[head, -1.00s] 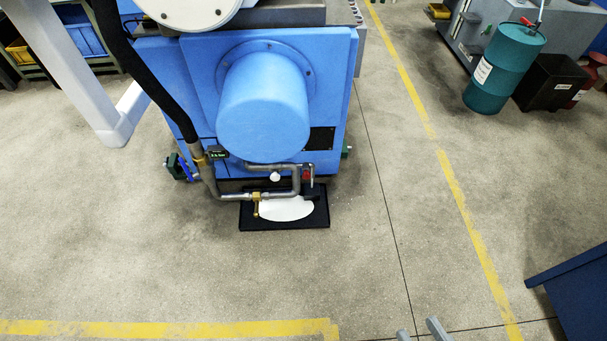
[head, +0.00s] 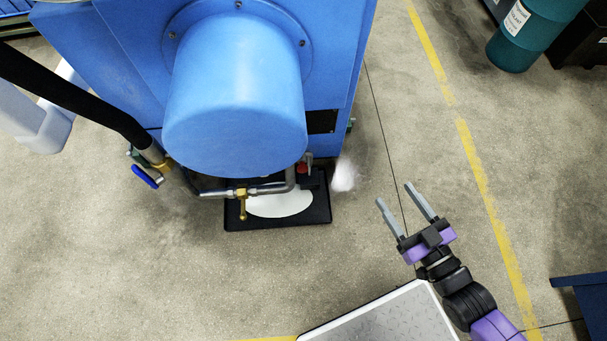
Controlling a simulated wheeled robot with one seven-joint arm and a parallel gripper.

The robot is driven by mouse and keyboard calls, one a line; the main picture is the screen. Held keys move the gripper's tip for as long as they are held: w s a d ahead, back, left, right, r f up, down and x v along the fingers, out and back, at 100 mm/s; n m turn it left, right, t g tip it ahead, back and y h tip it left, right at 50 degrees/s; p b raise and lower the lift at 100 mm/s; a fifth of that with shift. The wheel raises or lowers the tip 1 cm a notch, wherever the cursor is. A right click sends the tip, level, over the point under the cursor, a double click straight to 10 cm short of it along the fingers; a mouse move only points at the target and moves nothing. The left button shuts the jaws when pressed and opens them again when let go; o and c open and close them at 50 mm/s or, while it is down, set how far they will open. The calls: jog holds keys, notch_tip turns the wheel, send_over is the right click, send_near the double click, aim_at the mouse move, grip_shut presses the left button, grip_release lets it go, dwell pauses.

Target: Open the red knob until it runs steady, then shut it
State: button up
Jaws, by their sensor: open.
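The red knob (head: 302,168) is small and partly hidden. It sits on the pipework below the big blue cylinder, at the back edge of a black tray. My gripper (head: 394,194) is open and empty, to the right of the tray and apart from the knob, with its fingers pointing up and left in the picture. A white puff (head: 345,175) like steam hangs just right of the knob, between it and my gripper. I cannot tell how far the knob is turned.
The black tray (head: 228,218) holds a white puddle (head: 280,204). A brass valve (head: 242,204) and a blue handle (head: 147,176) are on the pipes to the left. The blue machine (head: 335,75) stands behind. A teal drum (head: 530,38) is far right. Floor around the gripper is clear.

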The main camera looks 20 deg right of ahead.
aim_at(303, 172)
jog(key=w+d+f+m+t+h+b, duration=0.3)
jog(key=w+f+b, duration=0.8)
jog(key=w+f, duration=0.9)
jog(key=w+a+f+m+g+h+b, duration=0.1)
jog(key=w+a+f+m+h+b, duration=0.15)
jog(key=a+f+m+b, duration=0.4)
jog(key=w+a+f+m+g+h+b, duration=0.1)
jog(key=w+a+f+g+b, duration=0.15)
jog(key=a+f, duration=0.7)
jog(key=shift+t, duration=0.35)
jog(key=w+d+b, duration=0.1)
jog(key=w, duration=0.1)
jog(key=w+d+f+b, duration=0.1)
jog(key=w+b, duration=0.1)
jog(key=w+d+b, duration=0.1)
jog(key=w, duration=0.1)
jog(key=shift+f+b, duration=0.3)
jog(key=shift+w+d+r+b, duration=0.15)
jog(key=shift+w+d+b, duration=0.15)
jog(key=shift+w, duration=0.4)
